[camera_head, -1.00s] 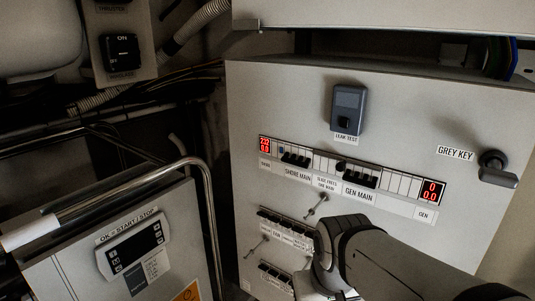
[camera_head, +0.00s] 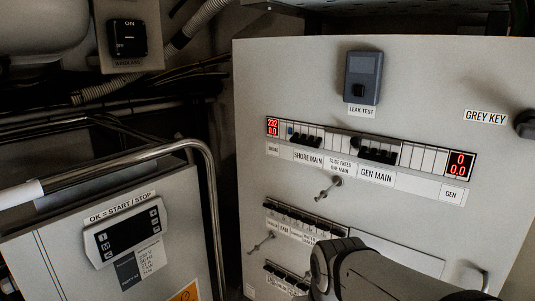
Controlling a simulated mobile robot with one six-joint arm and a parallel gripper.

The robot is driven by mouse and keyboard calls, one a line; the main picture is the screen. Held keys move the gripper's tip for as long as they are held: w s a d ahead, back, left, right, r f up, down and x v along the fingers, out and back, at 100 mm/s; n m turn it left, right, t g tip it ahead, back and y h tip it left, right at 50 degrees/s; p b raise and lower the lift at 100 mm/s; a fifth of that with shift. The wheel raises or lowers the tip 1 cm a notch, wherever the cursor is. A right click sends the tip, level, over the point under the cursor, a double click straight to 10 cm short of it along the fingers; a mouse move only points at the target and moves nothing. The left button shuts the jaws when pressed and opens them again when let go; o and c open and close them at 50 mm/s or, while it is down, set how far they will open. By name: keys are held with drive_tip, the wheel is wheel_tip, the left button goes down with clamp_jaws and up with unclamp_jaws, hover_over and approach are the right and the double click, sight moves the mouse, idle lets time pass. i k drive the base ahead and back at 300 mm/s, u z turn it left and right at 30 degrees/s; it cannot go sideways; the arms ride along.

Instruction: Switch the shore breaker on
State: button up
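The shore breaker is the row of black toggles (camera_head: 306,140) above the label SHORE MAIN, on the upper strip of the white panel. Its toggles appear to sit low, but they are too small to tell the position surely. The red display (camera_head: 272,127) at the strip's left end reads 232 and 0.0. The GEN MAIN breaker (camera_head: 378,157) is further right. Between them is a label reading SLIDE FREES ONE MAIN (camera_head: 340,167). My arm enters at the lower right, below the strip and apart from the shore breaker in the picture. My gripper is not visible.
A small metal handle (camera_head: 329,187) sticks out below the strip. Lower breaker rows (camera_head: 300,220) are partly behind my arm. A leak test unit (camera_head: 363,78) and a grey key knob (camera_head: 525,123) project above. A metal rail (camera_head: 208,170) and a controller box (camera_head: 127,233) stand left.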

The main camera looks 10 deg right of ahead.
sight(310, 142)
drive_tip(key=z, duration=0.3)
drive_tip(key=k, duration=1.3)
drive_tip(key=u, duration=0.55)
drive_tip(key=i, duration=1)
drive_tip(key=z, duration=0.05)
